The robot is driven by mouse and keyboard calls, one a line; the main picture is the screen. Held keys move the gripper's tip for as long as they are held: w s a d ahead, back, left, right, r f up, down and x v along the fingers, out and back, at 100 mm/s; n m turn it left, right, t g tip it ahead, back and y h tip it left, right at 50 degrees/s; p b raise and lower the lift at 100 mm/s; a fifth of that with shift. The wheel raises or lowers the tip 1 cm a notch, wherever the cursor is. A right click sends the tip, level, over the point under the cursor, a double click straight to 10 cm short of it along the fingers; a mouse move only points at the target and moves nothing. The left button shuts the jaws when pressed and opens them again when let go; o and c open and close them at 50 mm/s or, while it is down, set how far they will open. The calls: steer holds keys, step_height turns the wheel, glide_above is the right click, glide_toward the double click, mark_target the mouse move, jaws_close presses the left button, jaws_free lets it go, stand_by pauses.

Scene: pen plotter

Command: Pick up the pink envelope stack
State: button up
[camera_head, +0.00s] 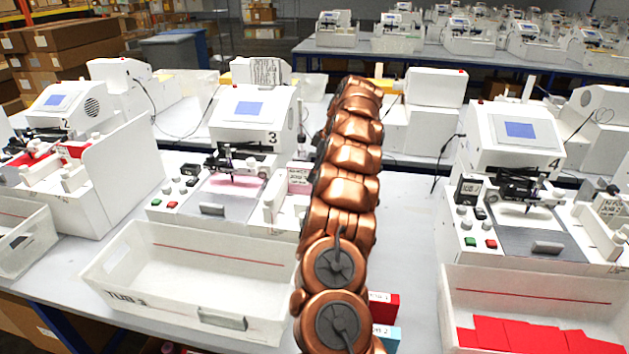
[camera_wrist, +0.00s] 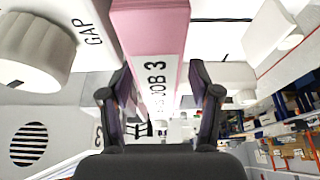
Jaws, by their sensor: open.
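The pink envelope stack (camera_wrist: 150,28) fills the top middle of the wrist view, with a white label reading JOB 3. In the head view its pink and white side (camera_head: 299,181) shows at plotter 3, just left of my arm, which hides part of it. My gripper (camera_wrist: 160,82) is open, its two dark fingers apart, one to each side of the labelled stack in the picture. I cannot tell whether they touch it. In the head view my gripper is hidden behind my arm.
Plotter 3 (camera_head: 247,114) stands left of my arm, with a white GAP knob (camera_wrist: 35,50) close by. An empty white tub (camera_head: 130,262) sits in front of it. Plotter 4 (camera_head: 516,140) is at right.

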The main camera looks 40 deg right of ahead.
jaws_close()
stand_by(0.4)
